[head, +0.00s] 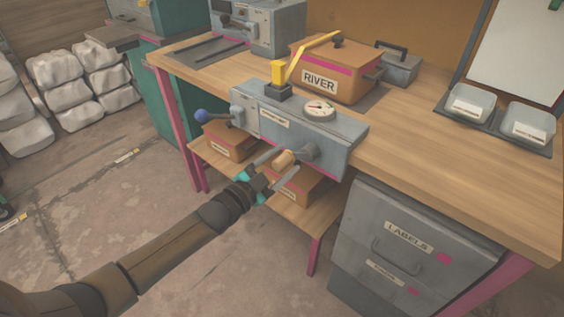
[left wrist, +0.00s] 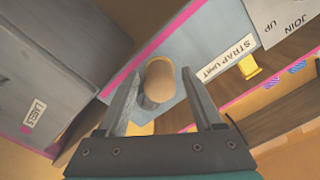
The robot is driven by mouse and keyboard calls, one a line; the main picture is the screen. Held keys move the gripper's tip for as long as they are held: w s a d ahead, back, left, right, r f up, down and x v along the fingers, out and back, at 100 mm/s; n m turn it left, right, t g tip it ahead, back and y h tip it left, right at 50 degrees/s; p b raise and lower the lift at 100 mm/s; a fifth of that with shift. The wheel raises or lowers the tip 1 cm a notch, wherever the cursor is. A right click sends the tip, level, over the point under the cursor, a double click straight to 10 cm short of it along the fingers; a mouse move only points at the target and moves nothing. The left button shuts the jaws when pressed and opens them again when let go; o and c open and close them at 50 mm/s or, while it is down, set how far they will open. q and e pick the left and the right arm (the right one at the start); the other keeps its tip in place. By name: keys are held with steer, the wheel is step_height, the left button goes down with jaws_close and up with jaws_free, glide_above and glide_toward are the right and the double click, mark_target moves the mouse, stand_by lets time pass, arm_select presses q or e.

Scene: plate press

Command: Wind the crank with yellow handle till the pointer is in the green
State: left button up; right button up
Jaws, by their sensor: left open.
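The grey-blue strap unit (head: 262,125) sits at the bench's front edge. A round dial (head: 319,110) is on its top; I cannot make out where the pointer stands. On its front is a crank (head: 307,151) with a tan-yellow handle (head: 284,160). My left gripper (head: 281,166) is open with its fingers on either side of this handle. In the left wrist view the handle's round end (left wrist: 160,78) shows between the open fingers (left wrist: 161,95), with gaps visible beside it. Whether a finger touches it I cannot tell. My right gripper is not in view.
A blue-knobbed lever (head: 202,115) sticks out at the unit's left end. A yellow upright piece (head: 278,73) stands on its top. Behind is an orange RIVER box (head: 335,75). Below, a shelf (head: 310,218) holds boxes; a grey drawer cabinet (head: 410,235) stands right.

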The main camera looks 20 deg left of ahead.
arm_select(q)
steer(key=c, duration=1)
jaws_close()
steer(key=shift+a+r, duration=0.1)
